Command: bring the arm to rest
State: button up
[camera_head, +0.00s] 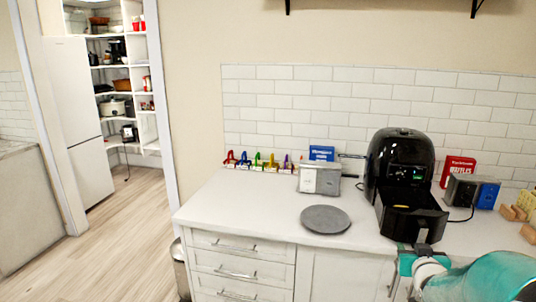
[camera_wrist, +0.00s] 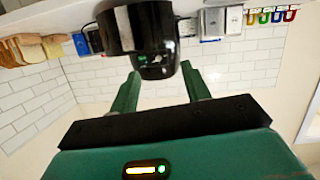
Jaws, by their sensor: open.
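My arm (camera_head: 480,280) reaches in from the lower right of the head view, teal and white. My gripper (camera_wrist: 161,72) shows in the wrist view with its two green fingers apart and nothing seen held between them. In the head view the gripper is at the counter's front edge, close to the front of the black air fryer (camera_head: 400,165). The fryer's drawer (camera_head: 412,222) is pulled out. The fryer also shows upside down beyond the fingers in the wrist view (camera_wrist: 150,35). I cannot tell whether the fingers touch the drawer's handle.
A round grey plate (camera_head: 325,219) lies on the white counter (camera_head: 240,205). A grey toaster (camera_head: 320,178) stands behind it. A second toaster (camera_head: 461,188) and bread (camera_head: 526,203) are right of the fryer. Open floor (camera_head: 125,235) lies to the left.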

jog(key=s+a+r+n+g+y, duration=0.1)
jog(key=s+a+g, duration=0.3)
jog(key=s+a, duration=0.8)
jog(key=s+a+r+n+g+y, duration=0.1)
jog(key=s+a+r+g+y, duration=0.1)
jog(key=s+a, duration=1.1)
jog(key=shift+a+r+n+g+y, duration=0.15)
jog(key=shift+r+n+g+y, duration=0.15)
jog(key=shift+g+y, duration=0.7)
